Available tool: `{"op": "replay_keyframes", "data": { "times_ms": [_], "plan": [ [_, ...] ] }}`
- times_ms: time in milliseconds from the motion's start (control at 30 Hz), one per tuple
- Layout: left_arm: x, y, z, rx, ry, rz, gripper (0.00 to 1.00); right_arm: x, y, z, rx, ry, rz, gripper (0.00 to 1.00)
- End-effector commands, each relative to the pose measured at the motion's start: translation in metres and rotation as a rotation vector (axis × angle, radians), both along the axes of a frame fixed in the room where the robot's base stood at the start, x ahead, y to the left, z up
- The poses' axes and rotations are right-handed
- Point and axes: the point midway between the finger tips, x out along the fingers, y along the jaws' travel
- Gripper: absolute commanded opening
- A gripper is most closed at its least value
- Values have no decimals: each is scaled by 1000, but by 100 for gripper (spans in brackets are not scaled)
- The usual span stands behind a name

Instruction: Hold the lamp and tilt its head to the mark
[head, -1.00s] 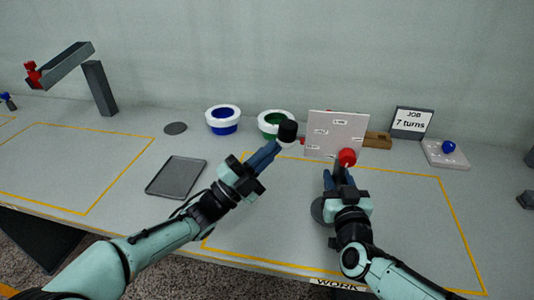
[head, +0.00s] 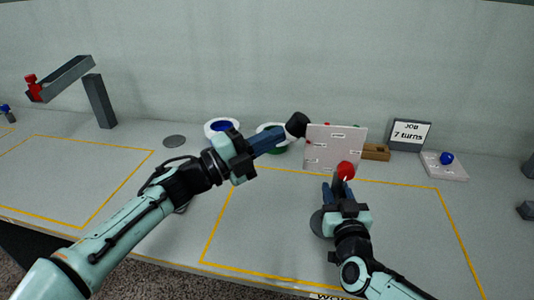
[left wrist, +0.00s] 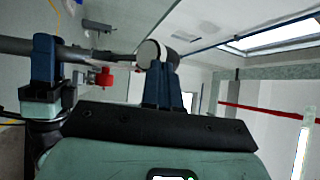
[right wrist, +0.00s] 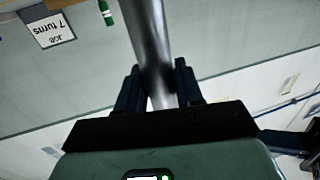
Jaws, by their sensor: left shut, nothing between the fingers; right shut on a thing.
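The lamp has a dark round base (head: 316,223), a red knob (head: 345,170) and a black and white head (head: 297,124). My right gripper (head: 338,184) is shut on the grey lamp pole (right wrist: 147,40), which passes between its fingers in the right wrist view. My left gripper (head: 284,136) is shut and empty, its fingertips against or very near the lamp head; contact is hard to tell. The left wrist view shows the head (left wrist: 158,54) just beyond these fingers. A pale board (head: 335,140) with small labels and red marks stands behind the lamp; its labels are unreadable.
A blue spool (head: 220,127) and a mostly hidden green one (head: 272,148) stand behind my left arm. A job sign (head: 408,133), a wooden block (head: 375,152) and a blue-knobbed plate (head: 445,170) are at right. The right part of the yellow-lined area is clear.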

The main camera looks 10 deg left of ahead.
Motion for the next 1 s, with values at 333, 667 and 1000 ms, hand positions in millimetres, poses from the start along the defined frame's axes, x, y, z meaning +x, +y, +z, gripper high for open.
{"op": "replay_keyframes", "data": {
  "times_ms": [333,667,1000],
  "plan": [
    [2,-26,44,1,0,-2,0,0,0,-9,-6,20,2,0],
    [4,-51,69,0,2,-3,0,0,0,-9,-6,20,2,0],
    [5,-62,78,0,2,-1,0,0,0,-9,-5,20,2,0]
  ]
}}
